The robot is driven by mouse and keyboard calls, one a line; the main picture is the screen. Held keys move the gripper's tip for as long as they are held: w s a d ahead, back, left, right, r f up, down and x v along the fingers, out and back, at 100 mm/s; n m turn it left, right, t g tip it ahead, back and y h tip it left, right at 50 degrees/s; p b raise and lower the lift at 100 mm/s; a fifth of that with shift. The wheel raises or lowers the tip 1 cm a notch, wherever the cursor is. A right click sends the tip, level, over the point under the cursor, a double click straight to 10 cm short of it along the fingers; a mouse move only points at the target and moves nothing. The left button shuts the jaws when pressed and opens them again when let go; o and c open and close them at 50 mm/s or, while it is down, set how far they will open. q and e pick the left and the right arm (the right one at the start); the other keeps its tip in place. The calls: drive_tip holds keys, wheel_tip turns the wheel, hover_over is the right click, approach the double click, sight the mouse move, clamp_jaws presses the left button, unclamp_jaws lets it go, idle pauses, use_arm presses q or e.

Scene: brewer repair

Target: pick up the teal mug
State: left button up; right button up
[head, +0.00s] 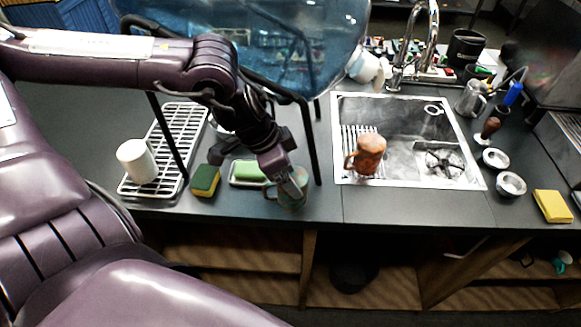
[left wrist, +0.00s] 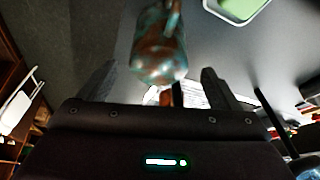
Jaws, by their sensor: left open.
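The teal mug (head: 292,192), stained with brown patches, stands near the counter's front edge, left of the sink. My left gripper (head: 287,178) is over it and hides part of it in the head view. In the left wrist view the mug (left wrist: 160,45) shows beyond the open fingers (left wrist: 157,85), roughly in line with the gap between them. The gap is empty of the mug's body, and I cannot tell whether a finger touches it. My right gripper is not in view.
A green sponge on a tray (head: 248,172) and a yellow-green sponge (head: 205,180) lie left of the mug. A white cup (head: 137,160) is on the drying rack (head: 187,118). A brown mug (head: 369,152) is in the sink (head: 400,102). A yellow sponge (head: 552,206) lies far right.

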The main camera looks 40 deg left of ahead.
use_arm(q)
drive_tip(key=x, duration=0.3)
drive_tip(key=shift+s+f, duration=0.15)
drive_tip(key=shift+f, duration=0.3)
drive_tip(key=shift+w+d+f, duration=0.15)
drive_tip(key=shift+w+f, duration=0.1)
drive_tip(key=shift+f, duration=0.2)
drive_tip(key=c, duration=0.9)
drive_tip(key=shift+c, duration=0.9)
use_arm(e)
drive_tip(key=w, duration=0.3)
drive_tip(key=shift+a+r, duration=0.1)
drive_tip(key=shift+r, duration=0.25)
use_arm(q)
drive_tip(key=shift+r, duration=0.15)
